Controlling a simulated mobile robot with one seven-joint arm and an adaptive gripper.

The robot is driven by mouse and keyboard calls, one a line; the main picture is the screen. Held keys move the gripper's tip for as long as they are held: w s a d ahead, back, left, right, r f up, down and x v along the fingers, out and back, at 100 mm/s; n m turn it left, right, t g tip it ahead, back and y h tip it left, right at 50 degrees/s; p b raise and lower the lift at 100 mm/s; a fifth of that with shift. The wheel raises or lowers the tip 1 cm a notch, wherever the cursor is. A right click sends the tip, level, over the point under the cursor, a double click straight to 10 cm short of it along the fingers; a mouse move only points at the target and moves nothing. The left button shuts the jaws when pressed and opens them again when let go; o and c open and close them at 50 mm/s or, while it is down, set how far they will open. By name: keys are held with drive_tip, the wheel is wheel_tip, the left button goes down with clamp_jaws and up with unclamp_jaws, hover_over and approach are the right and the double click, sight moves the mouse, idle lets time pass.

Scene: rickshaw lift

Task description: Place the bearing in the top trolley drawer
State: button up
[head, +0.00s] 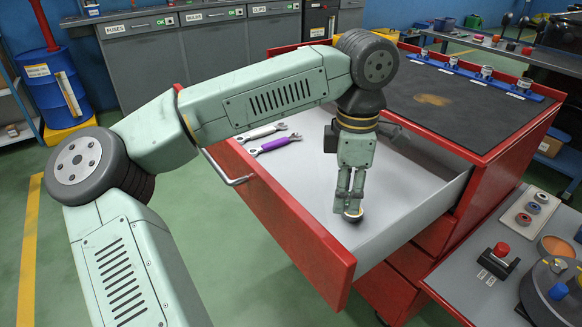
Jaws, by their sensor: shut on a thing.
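The red trolley's top drawer (400,188) is pulled open, with a pale, flat floor and a red front. My gripper (350,207) points down inside the drawer's outline, towards its front right part. It is shut on the bearing (352,216), a small round piece with a dark and light rim at the fingertips. The bearing is at or just above the drawer floor; I cannot tell if it touches. The fingers hide part of the bearing.
The trolley's dark top (450,105) is behind. A side bench (480,262) with a red button and several parts stands at the right. Drawer floor around the gripper is clear.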

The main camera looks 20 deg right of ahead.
drive_tip(key=s, duration=0.2)
drive_tip(key=s+m, duration=0.1)
drive_tip(key=shift+s+a+f, duration=0.2)
drive_tip(key=shift+a+f, duration=0.15)
drive_tip(key=shift+f, duration=0.05)
drive_tip(key=p, duration=0.3)
hover_over(315, 189)
drive_tip(key=shift+w+f, duration=0.15)
drive_tip(key=shift+f, duration=0.6)
drive_tip(key=shift+f+p, duration=0.3)
drive_tip(key=shift+f, duration=1.45)
drive_tip(key=shift+f, duration=0.2)
drive_tip(key=o, duration=1.2)
drive_tip(key=shift+c, duration=0.2)
wheel_tip(315, 189, up, 12)
drive_tip(key=shift+r+b, duration=0.2)
drive_tip(key=shift+b, duration=0.15)
